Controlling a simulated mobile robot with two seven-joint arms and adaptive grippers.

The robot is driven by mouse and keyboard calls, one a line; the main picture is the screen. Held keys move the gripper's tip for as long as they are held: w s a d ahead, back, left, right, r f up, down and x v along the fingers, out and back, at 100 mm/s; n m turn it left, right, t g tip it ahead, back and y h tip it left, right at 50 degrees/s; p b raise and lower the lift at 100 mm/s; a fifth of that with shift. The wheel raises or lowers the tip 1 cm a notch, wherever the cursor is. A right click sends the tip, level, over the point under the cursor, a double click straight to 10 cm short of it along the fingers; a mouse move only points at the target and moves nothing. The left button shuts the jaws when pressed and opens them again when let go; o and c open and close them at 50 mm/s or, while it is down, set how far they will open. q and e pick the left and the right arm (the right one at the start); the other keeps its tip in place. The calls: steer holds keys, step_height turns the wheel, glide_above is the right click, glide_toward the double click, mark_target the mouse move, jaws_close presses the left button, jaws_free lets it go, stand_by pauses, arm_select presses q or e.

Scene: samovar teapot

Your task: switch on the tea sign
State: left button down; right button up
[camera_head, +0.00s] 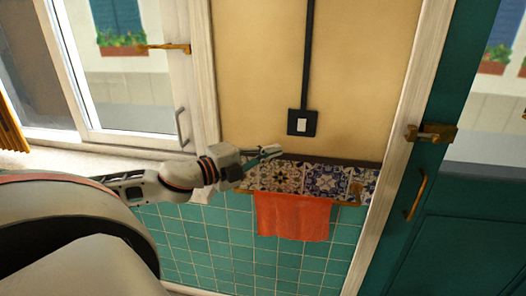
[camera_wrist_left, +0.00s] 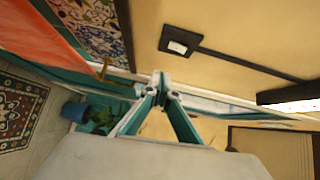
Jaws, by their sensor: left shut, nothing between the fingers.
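A black wall switch plate (camera_head: 302,122) with a white rocker is on the beige wall, with a dark conduit running up from it. It also shows in the left wrist view (camera_wrist_left: 181,42), tilted, beyond the fingertips and to their upper right. My left gripper (camera_head: 271,151) is below and left of the switch, in front of the top of the tiled wall. Its fingertips (camera_wrist_left: 161,78) meet, shut and empty, apart from the switch. The tea sign cannot be made out for sure in either view. My right gripper is not in view.
An orange towel (camera_head: 292,215) hangs from a rail below the patterned tiles (camera_head: 325,181). A window (camera_head: 120,70) is at left. A green door (camera_head: 440,200) with brass hardware is at right. A blue-potted plant (camera_wrist_left: 76,111) shows in the wrist view. The wall around the switch is clear.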

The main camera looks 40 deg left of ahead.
arm_select(q)
steer(key=v, duration=0.2)
steer(key=shift+s+a+f, duration=0.1)
steer(key=shift+s+f, duration=0.05)
steer(key=shift+s, duration=0.2)
stand_by(0.4)
steer(key=s+a+f+n+g+y, duration=0.1)
steer(key=s+f+n, duration=0.15)
steer(key=f, duration=0.55)
steer(key=s+a+f+n+g+y, duration=0.15)
steer(key=f+n, duration=0.25)
steer(key=f, duration=0.4)
steer(key=s+f+n+y, duration=0.2)
steer(key=s+f+n, duration=0.1)
steer(key=f, duration=0.5)
steer(key=s+d+f+n+g+h, duration=0.1)
steer(key=s+d+f+n, duration=0.2)
steer(key=d+f, duration=0.6)
steer(key=s+d+f+n+g+h, duration=0.2)
steer(key=s+d+f, duration=0.3)
steer(key=d+f, duration=0.4)
steer(key=d+n, duration=0.1)
steer(key=d, duration=0.5)
steer(key=shift+d+n, duration=0.2)
steer(key=shift+n, duration=0.15)
steer(key=shift+s+g, duration=0.1)
steer(key=shift+g, duration=0.15)
